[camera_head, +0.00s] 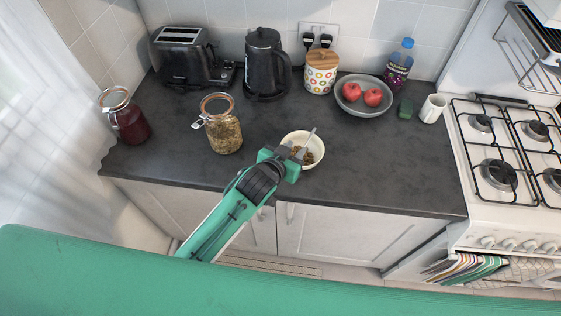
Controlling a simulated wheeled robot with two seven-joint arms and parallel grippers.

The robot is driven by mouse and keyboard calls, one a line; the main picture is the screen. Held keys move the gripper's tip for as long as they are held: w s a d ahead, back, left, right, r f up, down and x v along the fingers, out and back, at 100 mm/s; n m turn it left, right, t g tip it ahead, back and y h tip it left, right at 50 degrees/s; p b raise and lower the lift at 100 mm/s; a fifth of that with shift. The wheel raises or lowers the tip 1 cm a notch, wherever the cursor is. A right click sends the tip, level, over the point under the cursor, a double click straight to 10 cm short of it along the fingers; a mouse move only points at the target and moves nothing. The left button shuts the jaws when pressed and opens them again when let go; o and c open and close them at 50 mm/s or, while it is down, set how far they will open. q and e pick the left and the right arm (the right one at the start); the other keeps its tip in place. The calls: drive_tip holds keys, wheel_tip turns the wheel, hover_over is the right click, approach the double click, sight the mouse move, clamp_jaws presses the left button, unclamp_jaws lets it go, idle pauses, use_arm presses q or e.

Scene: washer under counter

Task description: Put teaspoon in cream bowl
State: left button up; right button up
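The cream bowl (319,156) stands on the dark counter near its front edge, with brown bits inside. The grey teaspoon (307,142) is at the bowl, its upper end rising past the far rim toward the upper right. Its lower end is by the brown contents, partly hidden near my gripper. My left gripper (289,160) is at the bowl's near left side and covers part of the rim. Its fingers are too small and overlapped to tell whether they are open or shut, or touching the spoon. My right gripper is not in view.
A clip-top jar of dried food (225,136) stands left of the bowl, a red jar (131,124) farther left. Behind are a toaster (186,59), kettle (264,68), dotted canister (320,76) and grey fruit bowl (366,109). The counter right of the cream bowl is clear.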

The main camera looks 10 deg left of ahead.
use_arm(q)
drive_tip(key=b+v, duration=0.2)
drive_tip(key=v, duration=0.7)
